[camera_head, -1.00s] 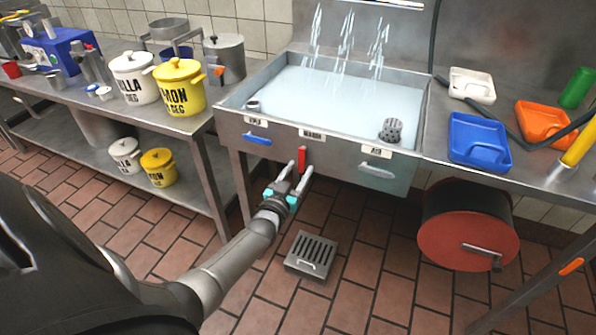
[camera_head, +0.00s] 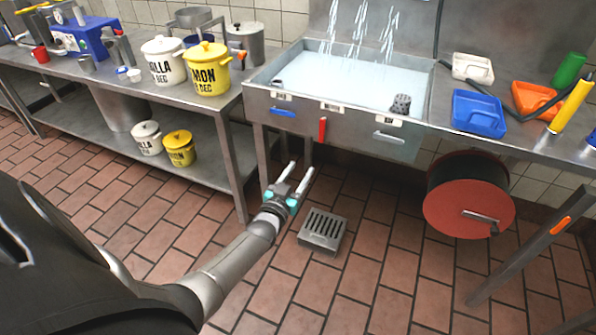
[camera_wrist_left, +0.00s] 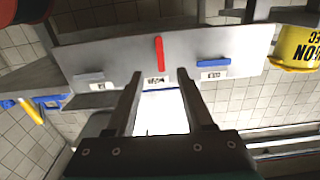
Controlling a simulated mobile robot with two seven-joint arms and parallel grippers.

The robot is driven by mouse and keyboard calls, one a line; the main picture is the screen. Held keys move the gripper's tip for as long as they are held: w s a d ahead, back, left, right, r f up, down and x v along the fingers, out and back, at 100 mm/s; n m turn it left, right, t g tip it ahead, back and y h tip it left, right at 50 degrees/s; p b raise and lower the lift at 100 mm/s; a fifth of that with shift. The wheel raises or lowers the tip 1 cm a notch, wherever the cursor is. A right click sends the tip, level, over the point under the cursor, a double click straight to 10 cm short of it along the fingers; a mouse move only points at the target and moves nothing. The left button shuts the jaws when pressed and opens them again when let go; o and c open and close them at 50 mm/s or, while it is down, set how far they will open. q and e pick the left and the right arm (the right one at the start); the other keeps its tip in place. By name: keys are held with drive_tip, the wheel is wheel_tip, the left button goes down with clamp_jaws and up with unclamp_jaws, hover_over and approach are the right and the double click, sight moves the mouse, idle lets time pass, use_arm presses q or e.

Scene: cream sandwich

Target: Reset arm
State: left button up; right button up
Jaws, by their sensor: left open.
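My left gripper (camera_head: 299,178) is open and empty in the head view, in front of the sink and below its front panel. Its two fingers stand apart with nothing between them. The left wrist view shows the same open fingers (camera_wrist_left: 160,80), pointing toward the sink's front panel (camera_wrist_left: 215,50). The red handle (camera_head: 322,129) on that panel is apart from the fingers; it also shows in the left wrist view (camera_wrist_left: 160,53). My right gripper is not in view.
The water-filled sink (camera_head: 345,85) has a blue handle (camera_head: 283,111) and a grey handle (camera_head: 389,138). A floor grate (camera_head: 323,230) lies below. A red round drum (camera_head: 466,200) hangs at right. A steel counter with tubs (camera_head: 207,70) stands left. Open tile floor lies in front.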

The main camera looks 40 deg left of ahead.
use_arm(q)
drive_tip(key=s+d+f+m+g+h, duration=0.1)
drive_tip(key=s+d+f+g, duration=0.3)
drive_tip(key=s+f, duration=0.65)
drive_tip(key=s+d+f+m+g+h, duration=0.2)
drive_tip(key=s+d+f+g, duration=0.35)
drive_tip(key=f, duration=0.75)
drive_tip(key=s+d+f+g, duration=0.1)
drive_tip(key=s+f+g, duration=0.2)
drive_tip(key=s, duration=0.9)
drive_tip(key=s+d+f+m+g, duration=0.1)
drive_tip(key=s+f+g, duration=0.2)
drive_tip(key=s+f, duration=0.4)
drive_tip(key=s, duration=0.6)
drive_tip(key=shift+d+f+m, duration=0.2)
drive_tip(key=shift+d+m, duration=0.1)
